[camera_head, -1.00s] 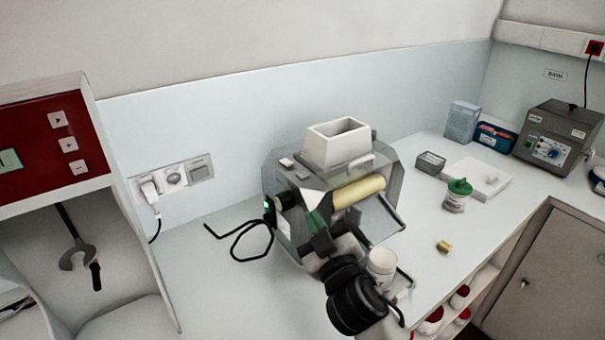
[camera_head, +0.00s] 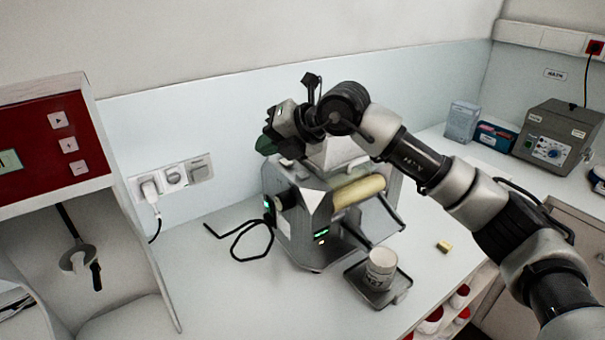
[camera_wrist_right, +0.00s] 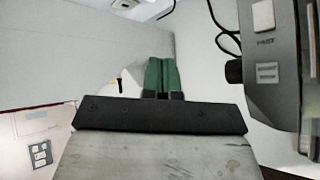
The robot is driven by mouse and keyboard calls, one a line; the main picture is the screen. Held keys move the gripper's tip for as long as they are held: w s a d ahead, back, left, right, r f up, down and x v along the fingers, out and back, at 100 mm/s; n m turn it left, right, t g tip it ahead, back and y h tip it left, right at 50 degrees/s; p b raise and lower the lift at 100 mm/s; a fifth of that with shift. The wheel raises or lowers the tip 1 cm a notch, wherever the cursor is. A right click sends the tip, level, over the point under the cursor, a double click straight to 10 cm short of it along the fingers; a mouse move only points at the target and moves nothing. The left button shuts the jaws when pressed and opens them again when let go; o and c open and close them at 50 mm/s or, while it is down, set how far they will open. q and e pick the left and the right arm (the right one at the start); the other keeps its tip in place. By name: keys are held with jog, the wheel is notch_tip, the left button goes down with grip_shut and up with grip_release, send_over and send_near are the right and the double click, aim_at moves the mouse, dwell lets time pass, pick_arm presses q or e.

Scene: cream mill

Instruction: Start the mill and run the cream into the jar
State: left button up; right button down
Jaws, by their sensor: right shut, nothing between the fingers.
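The mill (camera_head: 302,215) stands on the bench with a cream-yellow roller (camera_head: 358,190) at its front and green lights lit on its front and left side. Part of it shows at the right of the wrist view (camera_wrist_right: 281,85), with a light button above a label that seems to read FAST. The white jar (camera_head: 381,270) stands upright on the drip tray (camera_head: 402,289) below the front of the mill. Its contents cannot be made out. My right gripper (camera_head: 267,142), with green fingers, is shut and empty above the mill's left side. My left gripper is not in view.
My right arm crosses the right part of the bench and partly hides the white hopper (camera_head: 345,155). A small yellow block (camera_head: 444,246) lies right of the tray. Wall sockets (camera_head: 174,177) and a black cable (camera_head: 243,240) are left of the mill. A grey bath unit (camera_head: 558,135) stands far right.

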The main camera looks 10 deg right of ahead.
jog(key=w+d+r+m+h, duration=0.1)
jog(key=d+h, duration=0.1)
jog(key=d, duration=0.2)
jog(key=w+d+r+m+t+h, duration=0.1)
jog(key=w+d+r+h, duration=0.1)
jog(key=d, duration=0.1)
jog(key=shift+d+r+h, duration=0.25)
jog(key=shift+d+h, duration=0.15)
jog(key=b, duration=0.4)
send_over(305, 174)
notch_tip(305, 174, down, 8)
jog(key=shift+f+b, duration=0.35)
jog(key=shift+f, duration=0.1)
dwell(1.4)
jog(key=shift+f+b, duration=0.35)
jog(key=shift+b, duration=0.3)
